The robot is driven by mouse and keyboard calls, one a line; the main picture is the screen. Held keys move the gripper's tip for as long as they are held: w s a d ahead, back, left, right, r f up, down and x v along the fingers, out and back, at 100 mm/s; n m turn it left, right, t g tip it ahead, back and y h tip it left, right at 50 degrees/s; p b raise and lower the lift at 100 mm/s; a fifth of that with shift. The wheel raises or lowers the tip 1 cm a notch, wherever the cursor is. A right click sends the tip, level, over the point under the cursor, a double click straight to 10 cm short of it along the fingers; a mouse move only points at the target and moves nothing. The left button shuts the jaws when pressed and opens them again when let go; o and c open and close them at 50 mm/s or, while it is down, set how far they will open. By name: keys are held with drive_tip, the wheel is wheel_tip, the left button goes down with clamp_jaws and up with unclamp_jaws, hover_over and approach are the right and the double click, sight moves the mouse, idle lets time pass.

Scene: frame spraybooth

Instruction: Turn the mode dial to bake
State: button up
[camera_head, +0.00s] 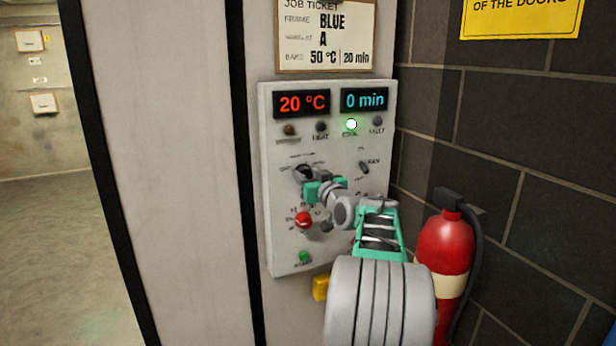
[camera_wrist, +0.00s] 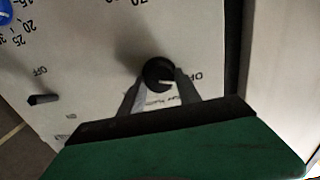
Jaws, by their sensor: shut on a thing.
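The mode dial (camera_head: 303,171) is a small black knob at the upper left of the grey control panel (camera_head: 279,245). In the wrist view the dial (camera_wrist: 158,72) sits between the two finger tips of my gripper (camera_wrist: 160,80). Its white pointer mark faces right, toward the printed OFF, which reads upside down there. My gripper (camera_head: 306,180) is shut on the dial, and in the head view it hides much of the dial's print. The bake label cannot be read in either view.
The red display (camera_head: 302,103) reads 20 °C and the blue one (camera_head: 364,100) 0 min. A red knob (camera_head: 303,220), green button (camera_head: 305,257) and toggle (camera_head: 364,168) are nearby. A fire extinguisher (camera_head: 446,245) stands right.

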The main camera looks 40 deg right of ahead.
clamp_jaws()
